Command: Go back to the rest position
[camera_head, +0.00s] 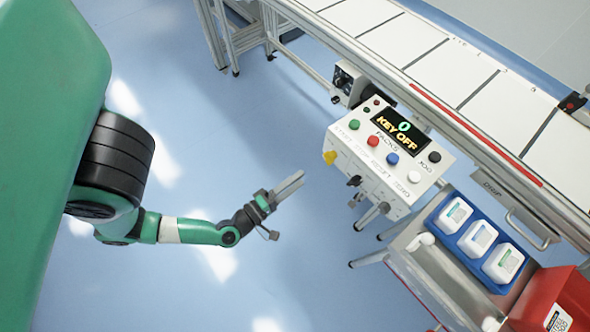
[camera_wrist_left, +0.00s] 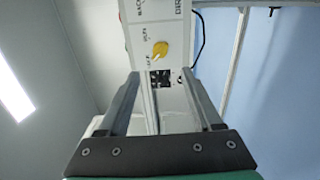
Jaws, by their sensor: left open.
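My left gripper (camera_head: 289,187) is open and empty in the head view, in free air over the blue floor. It is to the left of the white control box (camera_head: 385,157) and apart from it. The box has a display reading "KEY OFF", coloured buttons and a yellow key switch (camera_head: 330,157). In the left wrist view, the two fingers of the left gripper (camera_wrist_left: 157,100) stand apart. The yellow switch (camera_wrist_left: 160,49) shows beyond them on the box face (camera_wrist_left: 158,20). My right gripper is not in view.
A conveyor (camera_head: 455,75) with white panels runs along the upper right. A blue tray (camera_head: 440,232) with white packs sits at the lower right, near a red bin (camera_head: 556,296). A small grey device (camera_head: 347,82) stands behind the box. The floor around my left arm is clear.

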